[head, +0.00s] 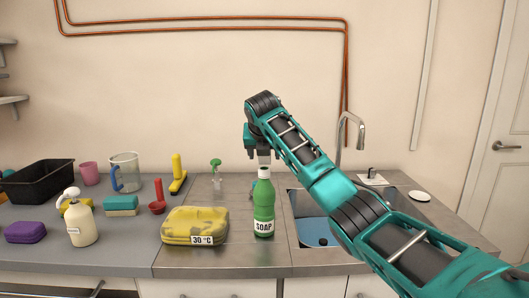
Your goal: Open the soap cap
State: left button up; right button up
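The green soap bottle (264,207) stands upright on the metal counter, left of the sink, with a white "SOAP" label facing me. Its cap (264,172) is pale and sits on the neck. My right gripper (263,158) points down directly above the cap. Its pale fingertips are close to the cap; I cannot tell whether they touch it or how far apart they are. My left gripper is not in view.
A yellow cloth pack (190,222) marked "30 °C" lies left of the bottle. A green-topped spray bottle (216,166) stands behind it. The sink (315,232) with its faucet (352,128) is to the right. A white pump bottle (80,225) stands farther left.

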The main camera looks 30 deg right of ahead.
jog(key=shift+r, duration=0.15)
jog(key=v, duration=1.2)
jog(key=shift+s+a+r, duration=0.15)
jog(key=shift+s+r, duration=0.05)
jog(key=shift+s, duration=0.05)
